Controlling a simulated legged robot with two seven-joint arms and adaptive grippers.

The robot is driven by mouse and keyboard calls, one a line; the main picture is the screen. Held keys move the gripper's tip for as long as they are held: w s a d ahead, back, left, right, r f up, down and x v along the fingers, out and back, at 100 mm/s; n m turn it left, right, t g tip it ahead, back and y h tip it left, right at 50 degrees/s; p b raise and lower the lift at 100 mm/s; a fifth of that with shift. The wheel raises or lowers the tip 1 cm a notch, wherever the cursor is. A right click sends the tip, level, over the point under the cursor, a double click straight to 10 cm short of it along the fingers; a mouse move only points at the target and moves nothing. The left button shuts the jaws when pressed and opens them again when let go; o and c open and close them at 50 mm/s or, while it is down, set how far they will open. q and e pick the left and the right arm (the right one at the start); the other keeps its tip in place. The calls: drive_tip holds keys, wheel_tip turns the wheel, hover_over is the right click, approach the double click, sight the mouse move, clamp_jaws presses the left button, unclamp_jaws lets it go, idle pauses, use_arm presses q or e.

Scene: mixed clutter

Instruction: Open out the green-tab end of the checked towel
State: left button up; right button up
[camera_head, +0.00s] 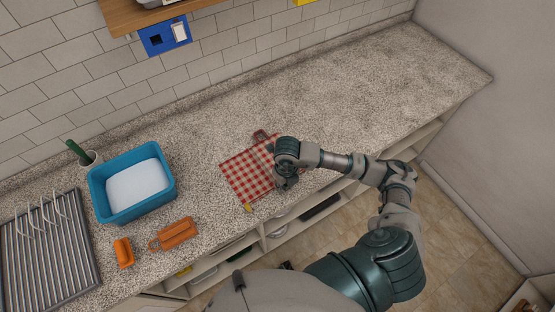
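The red-and-white checked towel (246,172) lies on the speckled counter near its front edge, left of my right arm. A small yellowish tab (248,208) shows at its near corner; I see no clearly green tab. My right gripper (284,184) is at the towel's right side, close to or over its edge. The wrist hides that part of the towel and most of the fingers, so I cannot tell whether they are open or touching cloth. A small greyish-red piece (261,136) shows at the towel's far corner; what it is is unclear. My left gripper is out of view.
A blue basin (105,196) stands left of the towel, with an orange item (174,233) and an orange brush-like item (124,253) in front. A metal drying rack (45,262) is at far left. The counter's right side (400,80) is clear. Open shelves lie below.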

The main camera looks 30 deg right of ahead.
drive_tip(key=shift+d, duration=0.1)
drive_tip(key=shift+d, duration=0.2)
clamp_jaws()
drive_tip(key=shift+r+p, duration=1.05)
drive_tip(key=shift+r, duration=0.45)
drive_tip(key=shift+f, duration=0.1)
drive_tip(key=shift+d+r+p, duration=0.3)
drive_tip(key=shift+r, duration=0.3)
drive_tip(key=shift+d+r+p, duration=0.25)
drive_tip(key=shift+d+r, duration=0.05)
drive_tip(key=shift+r, duration=0.3)
drive_tip(key=shift+w, duration=0.1)
